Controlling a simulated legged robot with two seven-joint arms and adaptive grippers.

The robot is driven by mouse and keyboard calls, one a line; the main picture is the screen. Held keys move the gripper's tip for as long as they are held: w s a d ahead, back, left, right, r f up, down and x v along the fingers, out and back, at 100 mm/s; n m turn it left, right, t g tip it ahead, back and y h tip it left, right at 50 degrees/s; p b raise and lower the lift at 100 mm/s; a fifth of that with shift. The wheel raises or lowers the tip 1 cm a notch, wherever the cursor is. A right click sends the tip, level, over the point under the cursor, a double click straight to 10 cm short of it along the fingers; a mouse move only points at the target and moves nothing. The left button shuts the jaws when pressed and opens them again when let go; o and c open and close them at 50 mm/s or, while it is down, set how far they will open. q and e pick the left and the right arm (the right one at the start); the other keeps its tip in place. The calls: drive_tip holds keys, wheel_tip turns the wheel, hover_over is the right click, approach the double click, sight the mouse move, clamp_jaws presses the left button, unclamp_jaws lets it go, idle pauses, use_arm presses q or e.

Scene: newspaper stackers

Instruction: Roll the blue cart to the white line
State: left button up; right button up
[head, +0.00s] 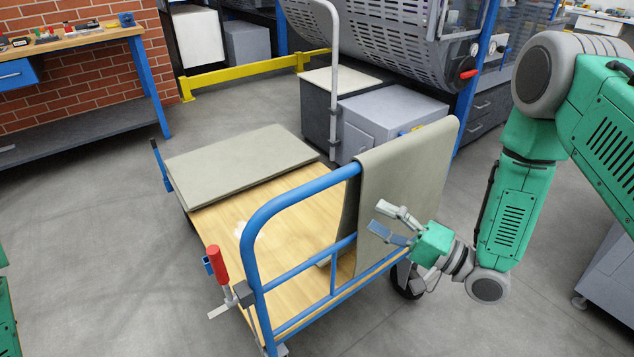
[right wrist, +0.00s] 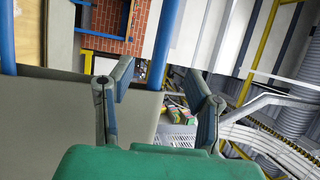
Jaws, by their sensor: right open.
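The blue cart (head: 258,225) stands in the middle of the head view, with a wooden deck and a blue tubular handle frame on its near side. A grey cloth or mat (head: 405,180) hangs over the right part of the handle. My right gripper (head: 378,217) is open beside the handle frame, in front of the hanging cloth. I cannot tell whether it touches the cart. In the right wrist view its two fingers (right wrist: 160,82) are spread with nothing held between them. My left gripper is out of view. No white line shows on the floor.
A grey board (head: 240,158) lies on the far part of the deck. A red-handled clamp (head: 218,264) sits at the deck's left edge. Cabinets (head: 392,122) and a large machine stand behind the cart. A workbench (head: 80,40) is at upper left; floor between is clear.

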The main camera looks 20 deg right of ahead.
sight(319, 185)
drive_tip(key=x, duration=1.4)
drive_tip(key=shift+s+a+r+b, duration=0.15)
drive_tip(key=shift+s+r+b, duration=0.1)
drive_tip(key=shift+b, duration=0.15)
clamp_jaws()
